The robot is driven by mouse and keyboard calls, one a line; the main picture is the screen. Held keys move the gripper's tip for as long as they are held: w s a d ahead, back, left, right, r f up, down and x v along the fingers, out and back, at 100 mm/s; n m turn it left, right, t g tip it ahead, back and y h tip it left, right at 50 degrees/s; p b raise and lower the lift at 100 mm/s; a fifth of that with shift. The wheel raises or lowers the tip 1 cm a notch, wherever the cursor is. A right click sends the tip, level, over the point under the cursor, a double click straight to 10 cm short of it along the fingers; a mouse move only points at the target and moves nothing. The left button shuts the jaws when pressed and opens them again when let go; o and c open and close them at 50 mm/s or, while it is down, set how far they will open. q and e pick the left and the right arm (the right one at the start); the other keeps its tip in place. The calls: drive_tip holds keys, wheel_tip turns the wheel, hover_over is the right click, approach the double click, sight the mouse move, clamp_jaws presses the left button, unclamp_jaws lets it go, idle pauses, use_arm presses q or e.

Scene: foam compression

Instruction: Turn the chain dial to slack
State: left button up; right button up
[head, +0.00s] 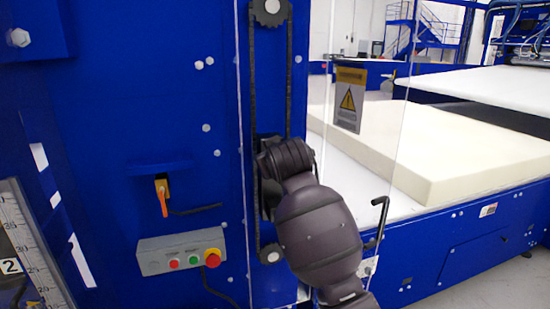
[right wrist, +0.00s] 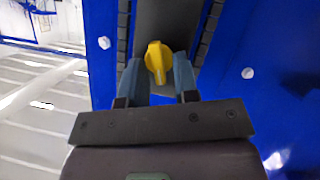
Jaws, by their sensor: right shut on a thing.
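The chain dial is a yellow knob (right wrist: 158,60) on a dark plate between two chain runs, seen in the right wrist view. My right gripper (right wrist: 158,75) has its two blue-grey fingers on either side of the knob and is shut on it. In the head view my right arm covers the knob. There the chain (head: 288,90) runs as a vertical loop between an upper sprocket (head: 270,8) and a lower sprocket (head: 270,254). The knob's setting marks cannot be read. My left gripper is not in view.
A grey control box (head: 180,251) with a red stop button and an orange-handled switch (head: 162,196) are on the blue panel at left. A clear guard with a warning sign (head: 348,100) stands at right, near a black crank handle (head: 380,215). A cream foam block (head: 440,145) lies behind.

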drive_tip(key=shift+s+a+f+n+t+h, duration=0.1)
drive_tip(key=shift+n+t+h, duration=0.35)
drive_tip(key=shift+n, duration=0.5)
drive_tip(key=shift+w+a+f+n+t+h, duration=0.1)
drive_tip(key=shift+n+t+h, duration=0.2)
drive_tip(key=shift+n+h, duration=0.45)
drive_tip(key=shift+s+a+f+n+t+h, duration=0.1)
drive_tip(key=shift+n+t+h, duration=0.25)
drive_tip(key=shift+n, duration=0.75)
drive_tip(key=o, duration=0.6)
drive_tip(key=shift+r, duration=0.1)
wheel_tip(320, 180, up, 20)
drive_tip(key=shift+f+b, duration=0.1)
drive_tip(key=shift+b, duration=0.9)
